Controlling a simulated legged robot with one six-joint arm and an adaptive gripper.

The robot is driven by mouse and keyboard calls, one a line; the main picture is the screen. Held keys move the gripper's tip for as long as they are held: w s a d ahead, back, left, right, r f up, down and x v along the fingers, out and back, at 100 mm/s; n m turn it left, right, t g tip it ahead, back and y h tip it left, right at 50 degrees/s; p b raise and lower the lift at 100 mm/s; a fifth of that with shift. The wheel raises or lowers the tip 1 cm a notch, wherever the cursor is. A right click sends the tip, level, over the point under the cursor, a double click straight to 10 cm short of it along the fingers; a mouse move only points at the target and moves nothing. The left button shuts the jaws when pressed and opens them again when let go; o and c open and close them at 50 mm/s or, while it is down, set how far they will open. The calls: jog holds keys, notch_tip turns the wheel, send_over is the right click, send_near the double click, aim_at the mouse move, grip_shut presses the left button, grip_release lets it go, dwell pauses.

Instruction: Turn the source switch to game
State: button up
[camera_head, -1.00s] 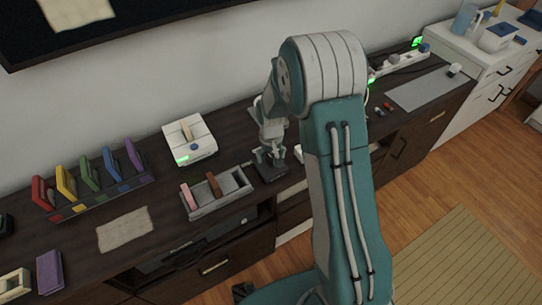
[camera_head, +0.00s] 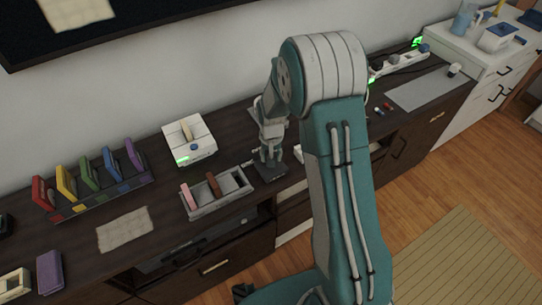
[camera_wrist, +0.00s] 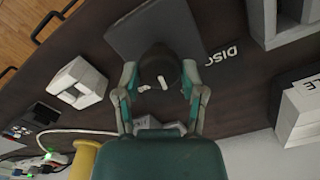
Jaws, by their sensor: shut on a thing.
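The source switch shows in the wrist view as a round dark knob (camera_wrist: 160,66) on a dark square plate (camera_wrist: 135,30). Small white marks show on the knob. My gripper (camera_wrist: 159,84) has one finger on each side of the knob and is shut on it. A white label "DISC" (camera_wrist: 222,52) is on the dark surface to the right of the plate; no "game" label can be read. In the head view my gripper (camera_head: 269,154) points down over the plate (camera_head: 271,171), and the knob is mostly hidden by the fingers.
A grey tray (camera_head: 216,208) holding cartridges and a white console (camera_head: 190,140) with a green light stand left of the switch. Farther left is a rack of coloured cartridges (camera_head: 95,194). In the wrist view a white block (camera_wrist: 80,82) stands close to the left of my gripper.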

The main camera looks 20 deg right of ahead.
jog(key=m, duration=0.6)
jog(key=shift+s+f, duration=0.1)
jog(key=shift+f, duration=0.05)
jog(key=shift+m, duration=0.4)
jog(key=o, duration=1.1)
jog(key=shift+o, duration=0.2)
jog(key=shift+a, duration=0.1)
jog(key=shift+r, duration=0.2)
notch_tip(320, 180, up, 12)
jog(key=shift+f, duration=0.2)
